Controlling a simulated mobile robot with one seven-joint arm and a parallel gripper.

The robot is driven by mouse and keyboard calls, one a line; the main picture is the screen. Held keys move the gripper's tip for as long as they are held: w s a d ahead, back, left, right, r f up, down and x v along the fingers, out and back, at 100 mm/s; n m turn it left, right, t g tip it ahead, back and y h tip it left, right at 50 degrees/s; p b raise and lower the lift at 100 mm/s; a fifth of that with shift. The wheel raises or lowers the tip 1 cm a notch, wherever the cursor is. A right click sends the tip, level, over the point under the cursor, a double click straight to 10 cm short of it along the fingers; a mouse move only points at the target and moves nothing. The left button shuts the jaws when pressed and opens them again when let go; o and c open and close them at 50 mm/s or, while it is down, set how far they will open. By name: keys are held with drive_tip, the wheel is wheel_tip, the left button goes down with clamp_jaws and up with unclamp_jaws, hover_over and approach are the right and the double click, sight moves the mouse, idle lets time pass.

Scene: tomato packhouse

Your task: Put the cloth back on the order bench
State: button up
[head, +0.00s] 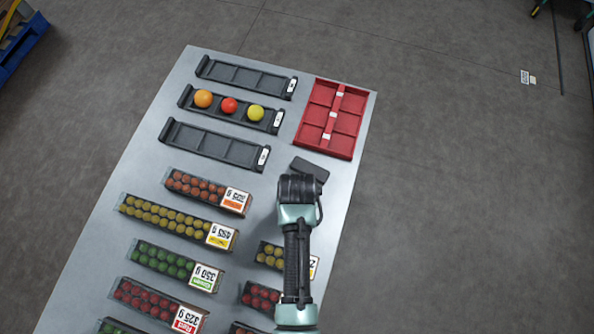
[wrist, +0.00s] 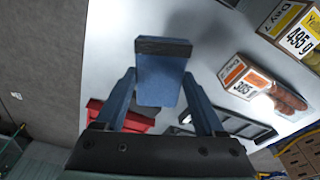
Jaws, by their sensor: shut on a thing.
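My gripper (wrist: 160,76) shows in the wrist view with its two blue fingers on either side of a folded blue cloth (wrist: 161,92), which has a dark grey band at its far end. The fingers are shut on it. The grey order bench (wrist: 215,45) is behind the cloth in this view, and I cannot tell how high the cloth is above it.
A red divided crate (head: 309,116) stands at the bench's far right corner. Three dark trays lie to its left; the middle tray (head: 186,99) holds three tomatoes. Several labelled punnets (head: 236,200) fill the near part. Bare bench shows along the right edge.

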wheel_tip(320, 180, down, 4)
drive_tip(key=b, duration=0.3)
drive_tip(key=shift+r, duration=0.15)
drive_tip(key=shift+f+b, duration=1.25)
drive_tip(key=shift+f, duration=0.45)
drive_tip(key=shift+f, duration=0.45)
drive_tip(key=o, duration=1.6)
drive_tip(key=shift+c, duration=1.2)
drive_tip(key=shift+r, duration=0.1)
wheel_tip(320, 180, up, 7)
drive_tip(key=p, duration=0.7)
